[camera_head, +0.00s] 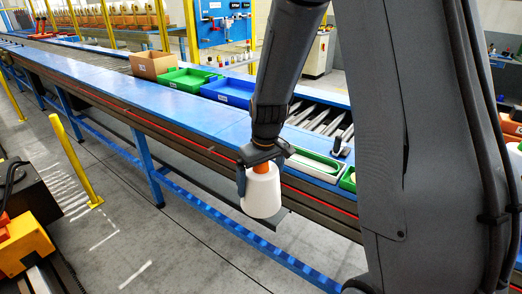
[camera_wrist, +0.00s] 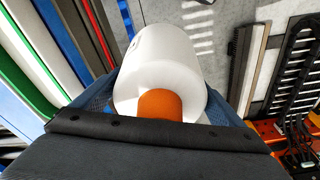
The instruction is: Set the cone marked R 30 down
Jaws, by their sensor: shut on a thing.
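A white yarn cone (camera_head: 262,194) with an orange top hangs upright in my gripper (camera_head: 262,168), in front of the long blue table's near edge. In the wrist view the white cone (camera_wrist: 165,75) and its orange tip fill the space between the blue fingers of my gripper (camera_wrist: 160,100). The gripper is shut on the cone. I cannot read any R 30 marking on it. The cone is clear of the table (camera_head: 130,85), with the grey floor below it.
On the table stand a cardboard box (camera_head: 152,64), a green bin (camera_head: 188,79) and a blue bin (camera_head: 228,92). A green-rimmed tray (camera_head: 316,164) lies right of the gripper. A yellow post (camera_head: 76,160) stands on the floor. The table's left stretch is bare.

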